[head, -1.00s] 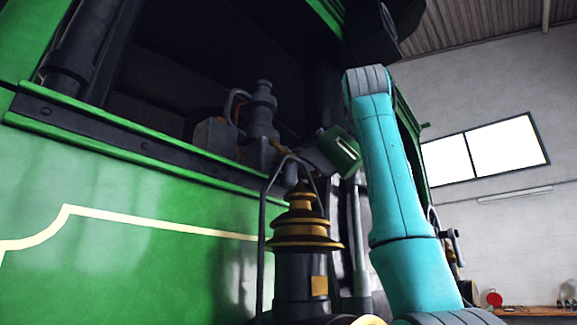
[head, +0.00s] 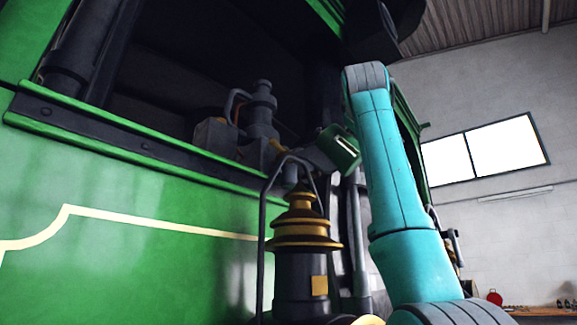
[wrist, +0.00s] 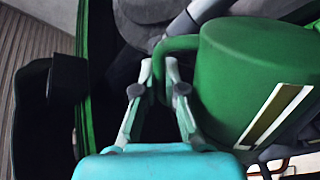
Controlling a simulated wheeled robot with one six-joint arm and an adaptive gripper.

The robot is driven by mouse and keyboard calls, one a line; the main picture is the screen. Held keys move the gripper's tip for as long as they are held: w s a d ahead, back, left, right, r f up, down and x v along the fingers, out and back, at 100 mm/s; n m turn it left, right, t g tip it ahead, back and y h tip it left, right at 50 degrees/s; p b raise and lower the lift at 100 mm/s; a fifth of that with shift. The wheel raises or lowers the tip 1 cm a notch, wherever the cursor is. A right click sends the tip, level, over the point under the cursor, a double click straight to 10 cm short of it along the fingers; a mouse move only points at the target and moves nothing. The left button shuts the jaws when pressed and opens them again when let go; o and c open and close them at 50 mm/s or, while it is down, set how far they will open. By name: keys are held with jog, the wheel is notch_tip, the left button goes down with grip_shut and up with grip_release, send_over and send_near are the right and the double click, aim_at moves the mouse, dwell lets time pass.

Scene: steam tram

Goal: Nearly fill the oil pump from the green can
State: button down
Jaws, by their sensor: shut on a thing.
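The green can (head: 342,150) is up beside the tram's opening, tilted, with a pale strip on its side. It fills the right of the wrist view (wrist: 255,75). My gripper (wrist: 158,72) is shut on the can's green handle (wrist: 178,43); in the head view my arm and the can hide the fingers. A grey metal fitting with an upright stepped cylinder (head: 261,115), apparently the oil pump, stands on the ledge left of the can. The can's dark end points toward it. I cannot see the oil level or whether oil flows.
A black and brass lantern (head: 302,240) with a tall wire handle stands in front, below the can. The tram's green side panel (head: 140,235) and dark ledge (head: 120,142) lie left. Dark posts stand close behind the can. Open room lies to the right.

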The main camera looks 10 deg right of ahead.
jog(key=shift+r, duration=0.2)
dwell(0.5)
jog(key=shift+a+r+n, duration=0.2)
jog(key=shift+r+n, duration=0.1)
dwell(2.2)
jog(key=shift+w+a+r+n, duration=0.1)
jog(key=shift+a+r+n, duration=0.15)
jog(key=shift+r, duration=0.2)
jog(key=shift+d, duration=0.1)
jog(key=shift+f, duration=0.1)
dwell(0.6)
jog(key=shift+d+f, duration=0.2)
jog(key=shift+f, duration=0.15)
jog(key=shift+f, duration=0.1)
dwell(0.7)
